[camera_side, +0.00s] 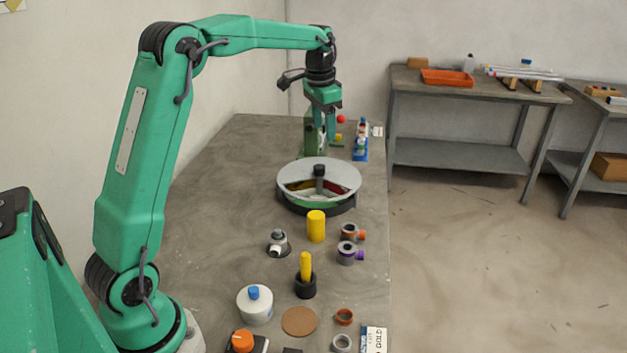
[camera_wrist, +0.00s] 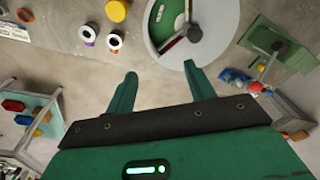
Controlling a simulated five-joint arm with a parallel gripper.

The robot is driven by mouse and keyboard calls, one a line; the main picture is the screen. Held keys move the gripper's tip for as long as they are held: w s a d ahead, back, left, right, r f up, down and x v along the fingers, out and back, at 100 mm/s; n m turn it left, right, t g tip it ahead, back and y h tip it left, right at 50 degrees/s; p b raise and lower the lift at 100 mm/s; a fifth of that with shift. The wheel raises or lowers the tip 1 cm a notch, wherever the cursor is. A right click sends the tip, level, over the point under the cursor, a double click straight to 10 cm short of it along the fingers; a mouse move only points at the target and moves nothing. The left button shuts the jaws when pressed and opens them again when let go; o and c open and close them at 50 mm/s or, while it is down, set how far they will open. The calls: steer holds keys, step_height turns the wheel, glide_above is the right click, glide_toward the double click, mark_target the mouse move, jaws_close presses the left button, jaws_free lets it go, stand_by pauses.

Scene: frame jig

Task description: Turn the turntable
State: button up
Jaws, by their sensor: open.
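The turntable (camera_side: 346,175) is a round grey disc on a dark base, in the middle of the bench. A cutout in its top shows coloured sections, and a dark upright post (camera_side: 319,173) stands at its centre. In the wrist view the turntable (camera_wrist: 222,22) is at the top edge, partly cut off, with green and white showing in its opening and its post (camera_wrist: 194,34) just beyond one fingertip.
A yellow cylinder (camera_side: 316,227) and ringed fittings (camera_side: 350,254) stand on the near side of the turntable. A blue rack (camera_side: 361,148) and a red ball (camera_side: 341,119) are near my gripper. The bench left of the turntable is bare.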

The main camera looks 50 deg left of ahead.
steer(key=g, duration=0.1)
glide_above(319, 166)
steer(key=shift+m, duration=0.4)
step_height(319, 166, down, 9)
steer(key=shift+f, duration=0.15)
steer(key=shift+f, duration=3.9)
jaws_close()
